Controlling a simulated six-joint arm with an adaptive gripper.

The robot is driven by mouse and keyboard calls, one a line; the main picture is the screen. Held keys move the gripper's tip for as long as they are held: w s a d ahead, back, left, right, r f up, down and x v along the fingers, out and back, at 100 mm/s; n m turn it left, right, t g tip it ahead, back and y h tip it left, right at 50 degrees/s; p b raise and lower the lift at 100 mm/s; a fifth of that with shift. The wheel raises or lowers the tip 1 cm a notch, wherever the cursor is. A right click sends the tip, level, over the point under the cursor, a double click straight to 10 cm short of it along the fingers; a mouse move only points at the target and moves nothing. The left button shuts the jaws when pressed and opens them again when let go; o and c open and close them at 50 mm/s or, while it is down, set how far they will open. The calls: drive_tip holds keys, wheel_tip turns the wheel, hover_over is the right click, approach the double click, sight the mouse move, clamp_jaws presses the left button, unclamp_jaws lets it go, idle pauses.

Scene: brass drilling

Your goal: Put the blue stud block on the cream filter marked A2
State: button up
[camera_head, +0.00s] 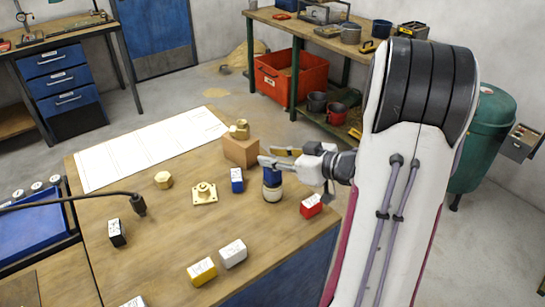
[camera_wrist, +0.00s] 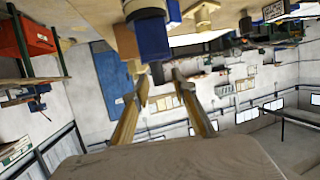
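A small blue block (camera_head: 237,182) with a white marked top stands on the wooden bench, left of my gripper and in front of a cardboard box. A blue block shape (camera_wrist: 152,40) also shows at the top of the tilted wrist view. My gripper (camera_head: 266,156) is open and level, its two fingers apart and pointing left, with nothing between them; they also show in the wrist view (camera_wrist: 157,84). I cannot read an A2 mark or tell which thing is the cream filter.
The cardboard box (camera_head: 240,150) carries a brass fitting (camera_head: 240,129). A flanged brass part (camera_head: 204,194), brass hex nut (camera_head: 163,180), red block (camera_head: 311,205), black block (camera_head: 116,233), white block (camera_head: 233,253) and yellow block (camera_head: 201,272) stand around. A blue tray (camera_head: 35,232) lies left.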

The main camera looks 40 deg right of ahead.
drive_tip(key=v, duration=1.1)
drive_tip(key=shift+s, duration=0.25)
drive_tip(key=shift+r, duration=0.15)
drive_tip(key=shift+w, duration=0.1)
idle(0.3)
drive_tip(key=w+d+r+h, duration=0.1)
drive_tip(key=w+r+h, duration=0.5)
drive_tip(key=s+a+r+m+g+h, duration=0.1)
drive_tip(key=a+r+m+g+h, duration=0.1)
drive_tip(key=a+r+m+h, duration=0.15)
drive_tip(key=s+a+f+g+y, duration=0.3)
drive_tip(key=s+a, duration=0.6)
drive_tip(key=a, duration=0.3)
drive_tip(key=s+a+f+g+y, duration=0.2)
drive_tip(key=s+a+g+y, duration=0.1)
drive_tip(key=s+a, duration=0.7)
drive_tip(key=shift+a+f, duration=0.35)
drive_tip(key=shift+a, duration=0.85)
